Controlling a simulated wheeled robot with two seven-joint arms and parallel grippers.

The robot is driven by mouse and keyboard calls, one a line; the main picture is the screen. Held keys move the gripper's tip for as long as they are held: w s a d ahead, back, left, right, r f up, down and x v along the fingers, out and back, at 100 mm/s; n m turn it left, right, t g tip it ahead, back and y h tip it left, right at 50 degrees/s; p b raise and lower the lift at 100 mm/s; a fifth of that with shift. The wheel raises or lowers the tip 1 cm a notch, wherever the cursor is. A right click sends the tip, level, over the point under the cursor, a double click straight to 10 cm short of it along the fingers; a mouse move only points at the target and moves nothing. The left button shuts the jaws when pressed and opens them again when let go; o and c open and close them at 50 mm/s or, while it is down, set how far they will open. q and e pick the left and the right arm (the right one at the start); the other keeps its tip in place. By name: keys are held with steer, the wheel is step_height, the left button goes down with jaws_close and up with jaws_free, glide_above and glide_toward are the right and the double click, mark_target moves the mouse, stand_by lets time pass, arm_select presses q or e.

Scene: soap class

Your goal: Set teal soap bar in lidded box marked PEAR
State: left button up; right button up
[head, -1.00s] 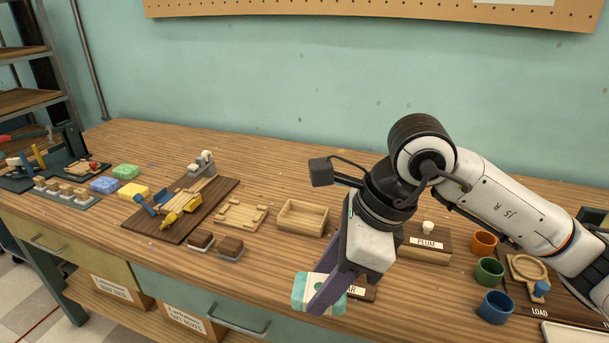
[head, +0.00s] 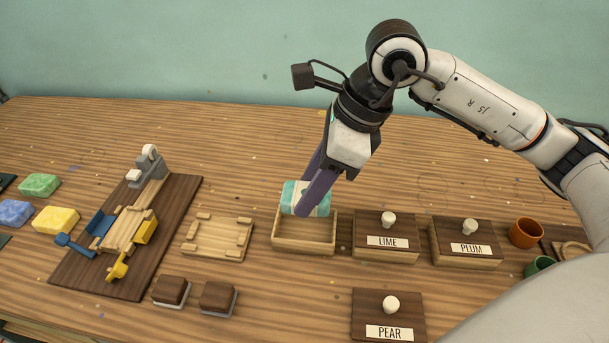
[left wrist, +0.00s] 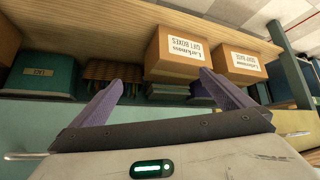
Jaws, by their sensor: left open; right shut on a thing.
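The teal soap bar (head: 291,197), with a pale band, is held between the purple fingers of my right gripper (head: 309,203). It is over the back part of an open wooden box (head: 305,247); whether it touches the box, I cannot tell. The PEAR lid (head: 372,304), dark with a white knob, lies in front and to the right of this box. It looks like a lid lying flat, but its lower edge is near the frame's bottom. My left gripper (left wrist: 164,92) is open and empty in the left wrist view, facing shelves below the bench.
Lidded boxes marked LIME (head: 386,241) and PLUM (head: 467,243) stand right of the open box. A wooden frame tray (head: 218,238) and a dark board with a jig (head: 75,272) lie left. Two brown blocks (head: 170,290) (head: 218,297) sit in front. Cartons (left wrist: 185,55) show on the lower shelf.

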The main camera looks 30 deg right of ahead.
steer(key=shift+f+b, duration=0.45)
steer(key=shift+f, duration=0.4)
step_height(320, 180, down, 3)
steer(key=shift+r+b, duration=0.2)
steer(key=shift+b, duration=0.7)
steer(key=shift+f+b, duration=0.45)
steer(key=shift+b, duration=0.05)
arm_select(q)
steer(key=shift+w+d+f, duration=0.55)
steer(key=shift+w+f, duration=0.1)
steer(key=shift+f, duration=0.1)
steer(key=shift+s+f, duration=0.3)
steer(key=shift+f, duration=0.15)
steer(key=shift+f+b, duration=0.15)
steer(key=shift+b, duration=0.15)
arm_select(e)
steer(key=shift+w, duration=0.1)
arm_select(q)
steer(key=shift+w+f+b, duration=0.1)
steer(key=shift+f+b, duration=0.35)
steer(key=shift+b, duration=0.1)
arm_select(e)
steer(key=shift+f, duration=0.4)
